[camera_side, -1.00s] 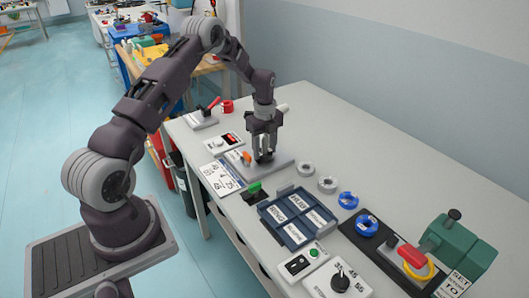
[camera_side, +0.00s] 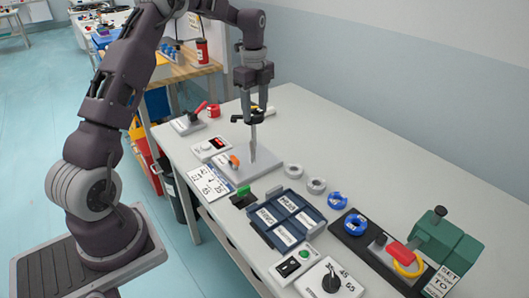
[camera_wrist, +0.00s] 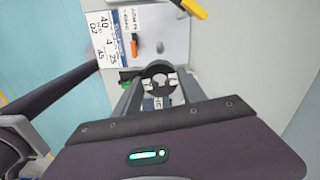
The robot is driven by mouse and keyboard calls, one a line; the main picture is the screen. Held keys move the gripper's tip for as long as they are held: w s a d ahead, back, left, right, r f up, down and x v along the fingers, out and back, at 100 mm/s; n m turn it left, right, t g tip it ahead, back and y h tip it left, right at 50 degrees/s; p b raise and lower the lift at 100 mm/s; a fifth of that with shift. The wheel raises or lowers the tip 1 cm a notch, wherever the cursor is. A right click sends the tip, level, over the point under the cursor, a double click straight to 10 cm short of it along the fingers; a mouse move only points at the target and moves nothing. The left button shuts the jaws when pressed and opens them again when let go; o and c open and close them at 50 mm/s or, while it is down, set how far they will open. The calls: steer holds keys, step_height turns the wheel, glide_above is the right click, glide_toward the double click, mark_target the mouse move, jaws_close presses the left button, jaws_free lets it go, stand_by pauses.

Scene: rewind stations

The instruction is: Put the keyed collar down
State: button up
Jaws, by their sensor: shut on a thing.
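My gripper (camera_side: 249,112) is shut on a dark ring, the keyed collar (camera_side: 254,118). It holds the collar in the air at the upper end of a pale upright post (camera_side: 253,142). The post stands on a grey base plate (camera_side: 262,163). I cannot tell from the side view whether the collar is still around the post's tip or clear of it. In the wrist view the collar (camera_wrist: 158,67) sits between the fingers, with its opening and notches showing. An orange lever (camera_side: 234,160) stands on the plate's left part.
A blue compartment tray (camera_side: 262,233) with labels lies in front. White rings (camera_side: 316,186) and blue rings (camera_side: 356,224) lie to its right. A green machine (camera_side: 452,240) stands at right on a dark board. Switch box (camera_side: 293,265) and dial panel (camera_side: 331,281) are near the front edge. The back right is clear.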

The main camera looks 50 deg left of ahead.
steer(key=s+d+f+n, duration=0.3)
steer(key=s+d+n, duration=0.2)
steer(key=d+n, duration=0.35)
steer(key=s+d+f+n, duration=0.2)
steer(key=s+d+n, duration=0.3)
steer(key=d+n, duration=0.35)
glide_above(305, 220)
step_height(305, 220, down, 4)
steer(key=shift+m, duration=0.4)
step_height(305, 220, down, 9)
steer(key=shift+f, duration=0.3)
steer(key=shift+f, duration=0.1)
steer(key=shift+f, duration=0.4)
steer(key=o, duration=1.2)
steer(key=shift+f, duration=0.1)
step_height(305, 220, up, 13)
